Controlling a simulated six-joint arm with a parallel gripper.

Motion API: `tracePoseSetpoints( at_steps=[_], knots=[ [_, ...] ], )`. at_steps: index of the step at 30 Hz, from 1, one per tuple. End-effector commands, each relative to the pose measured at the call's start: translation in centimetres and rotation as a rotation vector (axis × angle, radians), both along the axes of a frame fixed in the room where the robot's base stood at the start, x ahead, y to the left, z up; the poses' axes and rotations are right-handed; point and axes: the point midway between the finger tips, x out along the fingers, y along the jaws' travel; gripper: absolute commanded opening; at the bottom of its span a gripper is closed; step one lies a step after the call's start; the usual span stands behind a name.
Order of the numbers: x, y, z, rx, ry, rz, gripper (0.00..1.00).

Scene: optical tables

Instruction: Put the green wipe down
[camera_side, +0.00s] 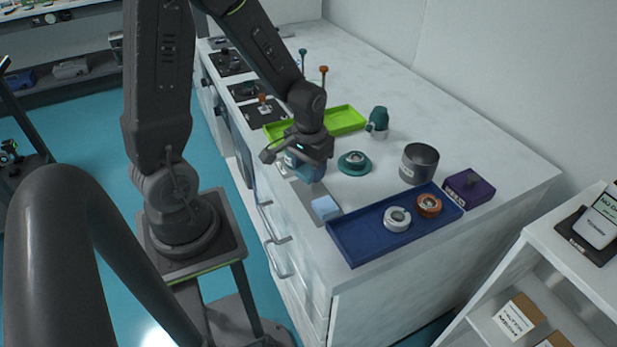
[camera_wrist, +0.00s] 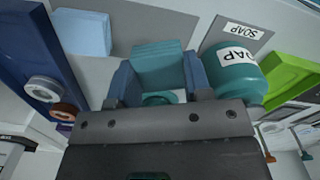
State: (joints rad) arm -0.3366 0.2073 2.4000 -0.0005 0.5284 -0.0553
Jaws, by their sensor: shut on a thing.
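My gripper (camera_wrist: 158,72) is shut on the green wipe (camera_wrist: 160,62), a teal folded cloth between its two blue fingers in the wrist view. The wipe appears over the grey strip, between a light blue wipe (camera_wrist: 84,33) and a teal soap bottle (camera_wrist: 236,80). I cannot tell whether it touches the surface. In the side view my gripper (camera_side: 308,168) is low over the bench's near edge, and the green wipe cannot be made out there. The light blue wipe (camera_side: 325,207) lies on the grey strip (camera_side: 301,190).
A dark blue tray (camera_side: 359,247) holds a white ring and an orange ring. A lime green tray (camera_side: 345,120) lies behind my gripper. A teal round part (camera_side: 354,163), a grey cup (camera_side: 419,164) and a purple box (camera_side: 469,187) stand on the bench. The back right is clear.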

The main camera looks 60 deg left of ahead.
Motion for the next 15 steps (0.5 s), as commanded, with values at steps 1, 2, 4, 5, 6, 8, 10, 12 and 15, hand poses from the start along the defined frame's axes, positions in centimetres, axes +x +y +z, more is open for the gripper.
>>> tracePoseSetpoints(
  at_steps=[1, 2, 4, 5, 6, 8, 10, 12, 15],
  knots=[
    [-0.2, 0.0, -0.9, -0.003, 0.008, 0.000, 0.23],
    [-0.2, 0.0, -1.4, -0.003, 0.007, 0.000, 0.23],
    [-0.2, 0.0, -2.3, -0.003, 0.006, 0.000, 0.23],
    [-0.2, 0.0, -2.7, -0.003, 0.006, 0.000, 0.23],
    [-0.1, 0.0, -3.0, -0.002, 0.005, 0.000, 0.23],
    [-0.1, 0.0, -3.3, -0.002, 0.005, 0.000, 0.23],
    [-0.1, 0.0, -3.4, -0.001, 0.002, 0.000, 0.23],
    [-0.1, 0.0, -3.3, 0.000, 0.001, 0.000, 0.23],
    [-0.1, 0.0, -3.3, -0.001, 0.002, 0.000, 0.23]
  ],
)
